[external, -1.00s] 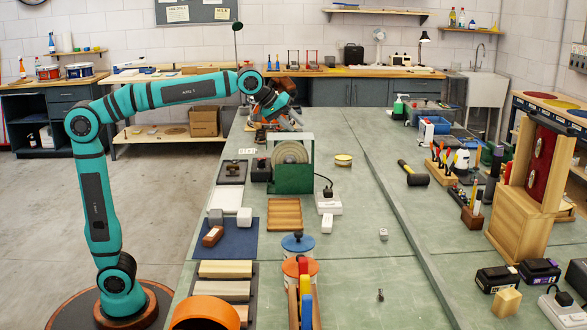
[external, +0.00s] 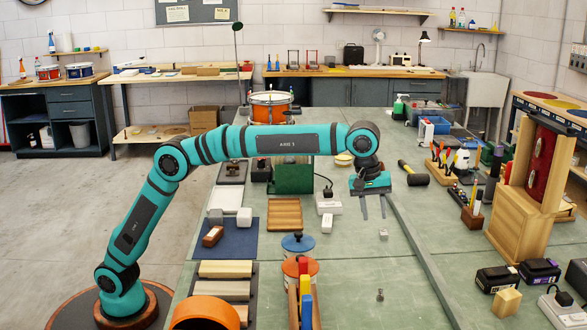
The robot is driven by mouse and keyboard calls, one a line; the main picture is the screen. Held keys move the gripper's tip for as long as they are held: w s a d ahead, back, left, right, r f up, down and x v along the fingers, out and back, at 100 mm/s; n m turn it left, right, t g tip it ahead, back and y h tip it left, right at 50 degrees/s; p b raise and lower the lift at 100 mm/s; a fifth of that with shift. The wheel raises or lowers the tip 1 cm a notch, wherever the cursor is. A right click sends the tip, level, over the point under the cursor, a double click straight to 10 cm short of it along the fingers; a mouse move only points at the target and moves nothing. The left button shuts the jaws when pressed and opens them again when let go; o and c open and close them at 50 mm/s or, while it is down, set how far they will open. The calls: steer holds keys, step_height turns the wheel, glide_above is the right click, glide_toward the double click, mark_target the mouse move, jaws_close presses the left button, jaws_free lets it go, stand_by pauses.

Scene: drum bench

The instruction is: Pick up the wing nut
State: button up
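My gripper (external: 374,212) hangs over the green bench, its two fingers pointing down and apart with nothing between them. A small grey metal piece (external: 383,234) lies on the bench just below the fingertips in the picture. A second small, dark metal piece (external: 380,295) lies nearer the front. Both are too small to tell for sure which is the wing nut. The gripper appears to be above the bench and touches neither piece.
A raised strip (external: 415,245) runs along the bench to the right. A black-headed mallet (external: 414,174) lies beyond it. Bench around the small pieces is clear.

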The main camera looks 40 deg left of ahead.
steer(key=g+y, duration=0.1)
steer(key=y, duration=0.1)
glide_above(381, 296)
steer(key=shift+n, duration=0.4)
step_height(381, 296, down, 9)
steer(key=shift+w+r, duration=0.15)
steer(key=shift+r, duration=0.05)
steer(key=shift+s+f, duration=0.2)
steer(key=shift+f, duration=3.55)
jaws_close()
